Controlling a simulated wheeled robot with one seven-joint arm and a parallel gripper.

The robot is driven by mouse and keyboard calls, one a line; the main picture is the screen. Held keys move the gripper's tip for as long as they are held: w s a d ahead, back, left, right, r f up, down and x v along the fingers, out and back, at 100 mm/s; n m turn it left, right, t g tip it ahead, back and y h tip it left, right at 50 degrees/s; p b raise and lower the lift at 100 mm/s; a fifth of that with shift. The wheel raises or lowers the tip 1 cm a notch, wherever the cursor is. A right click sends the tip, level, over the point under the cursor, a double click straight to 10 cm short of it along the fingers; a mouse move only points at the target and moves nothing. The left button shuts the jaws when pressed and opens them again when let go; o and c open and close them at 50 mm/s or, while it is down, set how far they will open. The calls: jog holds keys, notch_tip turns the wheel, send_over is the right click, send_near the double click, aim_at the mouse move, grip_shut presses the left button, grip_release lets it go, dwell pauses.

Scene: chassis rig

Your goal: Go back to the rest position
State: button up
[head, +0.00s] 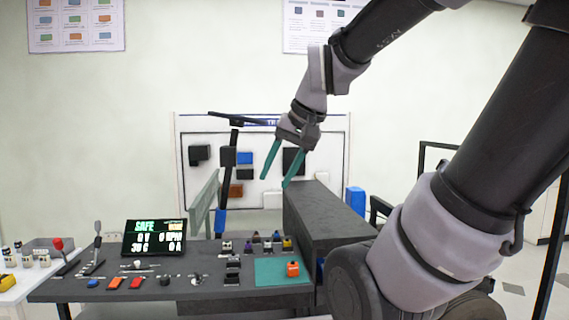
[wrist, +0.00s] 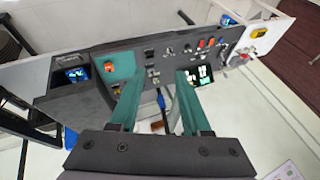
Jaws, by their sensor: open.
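My gripper (head: 278,168) hangs in the air in front of the white back panel, above the far edge of the dark console. Its two teal fingers are spread apart with nothing between them. In the wrist view my gripper (wrist: 156,100) also shows open and empty, with the console beyond the fingers. My arm comes in from the upper right of the head view.
The dark console (head: 160,290) carries a display reading SAFE (head: 155,238), levers, switches and an orange block (head: 292,268) on a teal mat (head: 265,272). A raised dark box (head: 325,220) stands at right. The white panel (head: 330,170) is behind. A white side table (head: 22,290) is at left.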

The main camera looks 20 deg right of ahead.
jog(key=shift+s+d+r+t+h, duration=0.2)
jog(key=shift+s+d+r+t, duration=0.15)
jog(key=shift+r, duration=0.2)
jog(key=shift+s+d+r+t+h, duration=0.15)
jog(key=shift+d+r+t+h, duration=0.05)
jog(key=shift+r+t, duration=0.3)
